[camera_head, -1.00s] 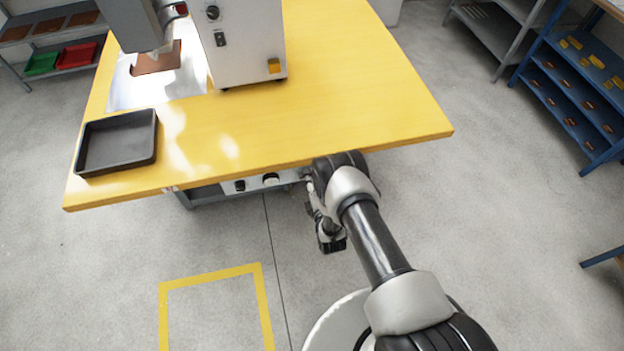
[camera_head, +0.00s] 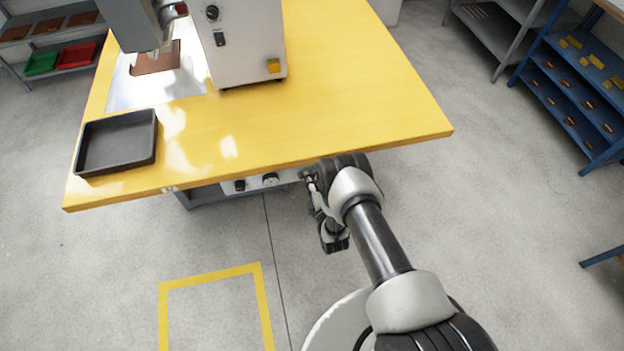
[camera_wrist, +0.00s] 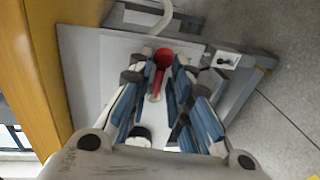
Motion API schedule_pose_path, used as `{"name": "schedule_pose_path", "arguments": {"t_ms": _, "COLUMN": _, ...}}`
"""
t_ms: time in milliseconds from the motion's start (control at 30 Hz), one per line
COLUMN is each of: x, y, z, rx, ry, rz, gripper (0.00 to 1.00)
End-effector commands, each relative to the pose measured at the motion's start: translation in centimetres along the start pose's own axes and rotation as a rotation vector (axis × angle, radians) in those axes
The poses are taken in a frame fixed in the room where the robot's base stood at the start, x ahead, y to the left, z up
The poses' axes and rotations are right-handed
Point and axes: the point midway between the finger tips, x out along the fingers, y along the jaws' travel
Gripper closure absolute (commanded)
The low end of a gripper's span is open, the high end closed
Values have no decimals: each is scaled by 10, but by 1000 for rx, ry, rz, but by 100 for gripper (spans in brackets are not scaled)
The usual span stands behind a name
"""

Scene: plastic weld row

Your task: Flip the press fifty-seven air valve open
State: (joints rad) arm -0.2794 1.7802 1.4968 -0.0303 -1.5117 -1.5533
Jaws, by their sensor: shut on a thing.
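The air valve's red handle (camera_wrist: 158,80) shows in the wrist view, in front of a pale panel (camera_wrist: 90,62). Its round red end is at the top, and a narrow red lever runs down from it in the picture. My gripper (camera_wrist: 164,68) has its blue-padded fingers on either side of the handle and is shut on it. The fingertips partly hide the valve. In the head view my gripper (camera_head: 309,181) is at the panel below the yellow table's front edge, mostly hidden by my arm. The valve itself cannot be made out there.
The yellow table (camera_head: 330,110) overhangs the panel. A black knob (camera_head: 239,185) and a round gauge (camera_head: 270,180) sit left of my gripper. A black tray (camera_head: 118,143) and the press (camera_head: 243,45) stand on the table. The floor in front is clear.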

Motion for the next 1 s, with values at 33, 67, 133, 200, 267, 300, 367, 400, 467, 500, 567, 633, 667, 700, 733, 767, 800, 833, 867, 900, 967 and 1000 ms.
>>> {"name": "schedule_pose_path", "arguments": {"t_ms": 33, "x": -1, "y": -1, "z": 0, "rx": 0, "ry": 1, "rz": -3, "gripper": 81}}
{"name": "schedule_pose_path", "arguments": {"t_ms": 67, "x": -1, "y": -1, "z": 0, "rx": 0, "ry": 1, "rz": -3, "gripper": 79}}
{"name": "schedule_pose_path", "arguments": {"t_ms": 133, "x": -1, "y": -1, "z": 0, "rx": 0, "ry": 1, "rz": -3, "gripper": 74}}
{"name": "schedule_pose_path", "arguments": {"t_ms": 200, "x": -1, "y": -1, "z": 0, "rx": 0, "ry": 0, "rz": -3, "gripper": 70}}
{"name": "schedule_pose_path", "arguments": {"t_ms": 267, "x": 0, "y": -1, "z": 0, "rx": -1, "ry": 0, "rz": -3, "gripper": 69}}
{"name": "schedule_pose_path", "arguments": {"t_ms": 300, "x": 0, "y": -1, "z": 0, "rx": -1, "ry": 0, "rz": -2, "gripper": 69}}
{"name": "schedule_pose_path", "arguments": {"t_ms": 367, "x": 0, "y": -1, "z": 0, "rx": -1, "ry": 0, "rz": -2, "gripper": 69}}
{"name": "schedule_pose_path", "arguments": {"t_ms": 400, "x": 0, "y": -1, "z": 0, "rx": -1, "ry": 0, "rz": -2, "gripper": 69}}
{"name": "schedule_pose_path", "arguments": {"t_ms": 467, "x": 0, "y": -1, "z": 0, "rx": -1, "ry": 0, "rz": -2, "gripper": 69}}
{"name": "schedule_pose_path", "arguments": {"t_ms": 500, "x": -1, "y": -1, "z": 0, "rx": -1, "ry": 0, "rz": -2, "gripper": 69}}
{"name": "schedule_pose_path", "arguments": {"t_ms": 567, "x": -3, "y": -1, "z": 0, "rx": -1, "ry": 0, "rz": -2, "gripper": 69}}
{"name": "schedule_pose_path", "arguments": {"t_ms": 633, "x": -8, "y": -1, "z": 0, "rx": -1, "ry": 0, "rz": -4, "gripper": 69}}
{"name": "schedule_pose_path", "arguments": {"t_ms": 667, "x": -12, "y": -2, "z": 0, "rx": -1, "ry": 0, "rz": -5, "gripper": 69}}
{"name": "schedule_pose_path", "arguments": {"t_ms": 700, "x": -18, "y": -1, "z": 0, "rx": -1, "ry": 0, "rz": -5, "gripper": 69}}
{"name": "schedule_pose_path", "arguments": {"t_ms": 733, "x": -24, "y": -2, "z": 0, "rx": -1, "ry": 0, "rz": -6, "gripper": 69}}
{"name": "schedule_pose_path", "arguments": {"t_ms": 767, "x": -29, "y": -2, "z": 0, "rx": -1, "ry": 0, "rz": -6, "gripper": 69}}
{"name": "schedule_pose_path", "arguments": {"t_ms": 800, "x": -38, "y": -2, "z": 0, "rx": 0, "ry": 0, "rz": -6, "gripper": 69}}
{"name": "schedule_pose_path", "arguments": {"t_ms": 833, "x": -45, "y": -2, "z": 0, "rx": 0, "ry": 0, "rz": -7, "gripper": 69}}
{"name": "schedule_pose_path", "arguments": {"t_ms": 867, "x": -52, "y": -2, "z": 0, "rx": 0, "ry": -1, "rz": -8, "gripper": 69}}
{"name": "schedule_pose_path", "arguments": {"t_ms": 900, "x": -61, "y": -2, "z": 0, "rx": 0, "ry": 0, "rz": -8, "gripper": 69}}
{"name": "schedule_pose_path", "arguments": {"t_ms": 967, "x": -74, "y": -2, "z": 0, "rx": 0, "ry": 0, "rz": -8, "gripper": 69}}
{"name": "schedule_pose_path", "arguments": {"t_ms": 1000, "x": -82, "y": -2, "z": 0, "rx": 0, "ry": -1, "rz": -8, "gripper": 69}}
